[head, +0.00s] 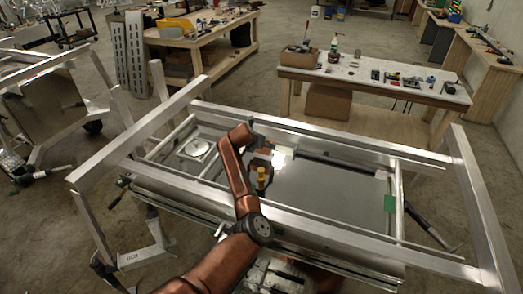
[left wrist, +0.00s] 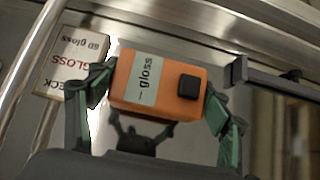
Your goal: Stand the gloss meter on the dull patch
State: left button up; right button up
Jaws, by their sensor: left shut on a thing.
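The gloss meter (left wrist: 136,94) is an orange box with a grey "gloss" label and a black square button. My left gripper (left wrist: 158,88) is shut on it, with green-padded fingers on both sides. In the head view my copper left arm reaches over the trailer bed (head: 330,195), and its gripper (head: 261,166) hangs above the shiny sheet. A dark reflection of the gripper shows beneath the meter in the wrist view. I cannot tell whether the meter touches the sheet. I cannot make out the dull patch. My right gripper is out of view.
A card reading "GLOSS" and "60 gloss" (left wrist: 70,62) lies beside the gripper. Aluminium rails (head: 345,236) frame the bed. A pale square plate with a round mark (head: 196,148) lies at its left; a green patch (head: 390,203) is at right. Workbenches (head: 375,75) stand behind.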

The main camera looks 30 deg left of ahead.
pick_arm(q)
jog(key=shift+w+a+f, duration=0.2)
jog(key=shift+w+f, duration=0.05)
jog(key=shift+f, duration=0.1)
notch_tip(320, 180, down, 2)
jog(key=shift+d+f+p, duration=0.1)
jog(key=shift+p, duration=0.45)
jog(key=shift+w+f, duration=0.1)
jog(key=shift+f, duration=0.35)
jog(key=o, duration=0.9)
jog(key=shift+f, duration=0.2)
jog(key=o, duration=0.4)
jog(key=shift+r, duration=0.15)
